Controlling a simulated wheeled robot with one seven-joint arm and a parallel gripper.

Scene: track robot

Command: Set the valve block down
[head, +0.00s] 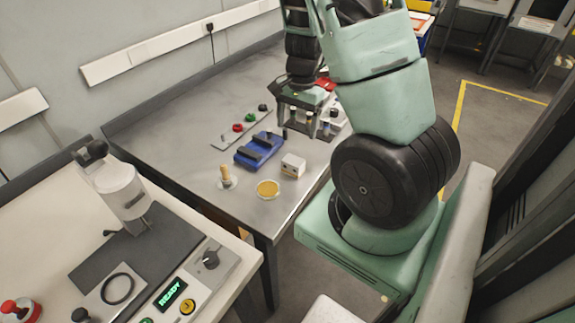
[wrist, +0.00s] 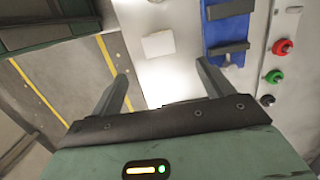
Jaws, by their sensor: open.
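The valve block appears to be the small pale box (head: 293,165) with dark marks on its front. It rests on the grey metal table (head: 190,120), near its front edge, right of a blue fixture (head: 259,149) with black bars. In the wrist view a pale block (wrist: 158,44) lies beyond my fingertips, left of the blue fixture (wrist: 228,28). My gripper (head: 298,132) is above the table, behind the block in the head view. In the wrist view my gripper (wrist: 165,76) has its fingers wide apart, with nothing between them.
A yellow disc (head: 268,188) and a wooden peg on a white base (head: 227,178) stand near the block. A strip with red (head: 238,127), green and black knobs lies behind the fixture. A bench with a READY display (head: 171,294) is at left. The table's back left is bare.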

